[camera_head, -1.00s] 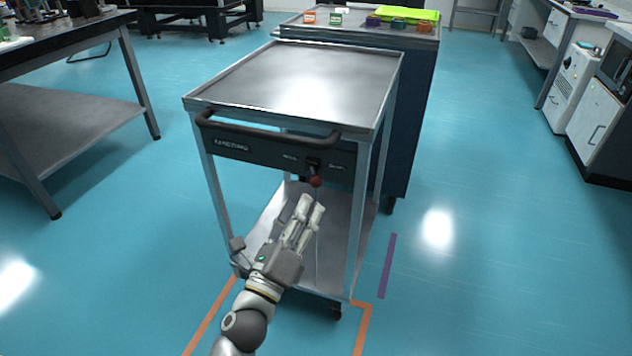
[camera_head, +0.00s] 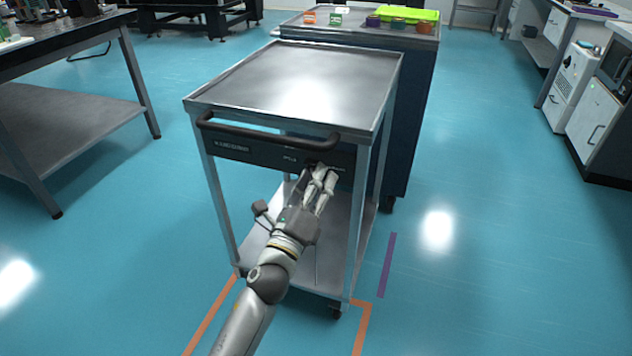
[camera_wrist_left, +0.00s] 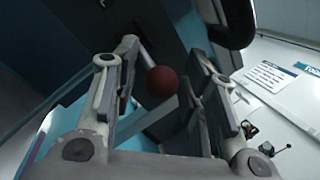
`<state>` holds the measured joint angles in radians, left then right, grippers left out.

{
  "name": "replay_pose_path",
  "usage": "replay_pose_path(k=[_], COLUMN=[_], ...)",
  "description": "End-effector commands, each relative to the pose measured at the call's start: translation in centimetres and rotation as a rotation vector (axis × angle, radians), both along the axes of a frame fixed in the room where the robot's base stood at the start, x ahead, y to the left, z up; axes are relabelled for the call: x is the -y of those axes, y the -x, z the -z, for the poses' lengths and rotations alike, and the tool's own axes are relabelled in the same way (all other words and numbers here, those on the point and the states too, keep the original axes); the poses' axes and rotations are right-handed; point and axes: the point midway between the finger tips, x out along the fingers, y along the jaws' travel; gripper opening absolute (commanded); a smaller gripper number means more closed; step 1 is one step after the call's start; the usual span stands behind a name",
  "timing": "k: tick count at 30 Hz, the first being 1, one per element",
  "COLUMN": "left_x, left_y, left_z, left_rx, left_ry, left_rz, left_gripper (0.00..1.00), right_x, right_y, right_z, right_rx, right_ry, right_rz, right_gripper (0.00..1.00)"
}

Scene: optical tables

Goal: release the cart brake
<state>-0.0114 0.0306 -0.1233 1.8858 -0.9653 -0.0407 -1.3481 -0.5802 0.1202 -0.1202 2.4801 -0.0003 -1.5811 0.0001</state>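The metal cart (camera_head: 300,80) stands in front of me with a dark handle bar (camera_head: 265,130) along its near side. A dark panel (camera_head: 235,148) with small labels sits under the handle. The brake lever's red ball knob (camera_wrist_left: 161,82) shows in the left wrist view between the two fingers of my left gripper (camera_wrist_left: 165,95). The fingers are apart, with a gap on either side of the knob. In the head view my left gripper (camera_head: 320,178) is up at the panel and hides the knob. My right gripper is in neither view.
A dark blue cabinet (camera_head: 412,110) stands right behind the cart, with a green tray (camera_head: 405,13) and small coloured boxes on top. A workbench (camera_head: 70,52) is at the left. Orange tape (camera_head: 362,325) marks the floor around the cart. The floor at right is clear.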

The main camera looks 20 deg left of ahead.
Motion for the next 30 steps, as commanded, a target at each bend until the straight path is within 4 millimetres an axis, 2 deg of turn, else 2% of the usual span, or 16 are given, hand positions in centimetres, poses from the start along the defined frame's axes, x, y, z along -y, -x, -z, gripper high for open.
replay_pose_path(k=[1,6,17,25,30], left_x=[0.1,0.1,0.0,-0.8,-1.6], left_y=[0.0,0.0,0.2,0.5,0.6], left_z=[-0.1,-0.2,-0.5,-0.6,-0.4], left_rx=[0.001,0.004,0.01,0.009,0.009], left_ry=[0.0,0.0,-0.005,-0.01,-0.009], left_rz=[0.001,0.004,0.055,0.21,0.348], left_gripper=[0.29,0.07,0.07,0.07,0.07], right_x=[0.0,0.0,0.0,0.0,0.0], right_y=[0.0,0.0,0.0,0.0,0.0], right_z=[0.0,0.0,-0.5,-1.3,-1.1], right_rx=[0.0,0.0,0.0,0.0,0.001], right_ry=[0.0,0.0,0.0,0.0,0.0], right_rz=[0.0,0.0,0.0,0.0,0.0], right_gripper=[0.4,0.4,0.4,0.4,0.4])
